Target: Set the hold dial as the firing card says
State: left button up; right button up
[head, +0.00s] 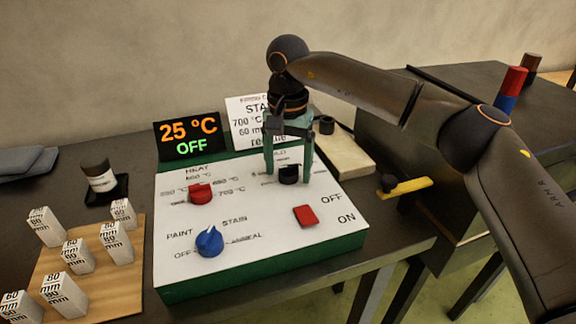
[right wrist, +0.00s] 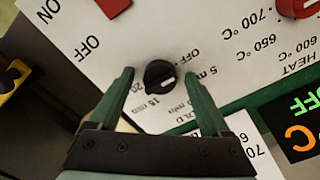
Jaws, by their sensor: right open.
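The hold dial (head: 289,176) is a black knob at the panel's back right. My right gripper (head: 288,182) points down over it, open, one finger on each side. In the right wrist view the dial (right wrist: 160,76) sits between the fingertips with gaps. My left gripper is out of view.
The panel (head: 262,245) also holds a red heat dial (head: 200,193), a blue dial (head: 209,242) and a red switch (head: 305,216). The display (head: 190,137) reads 25 °C OFF. White blocks stand on a wooden board (head: 95,265) at left. A dark jar (head: 99,175) stands behind them.

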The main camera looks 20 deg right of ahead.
jog(key=shift+c, duration=0.2)
grip_shut()
dwell(0.4)
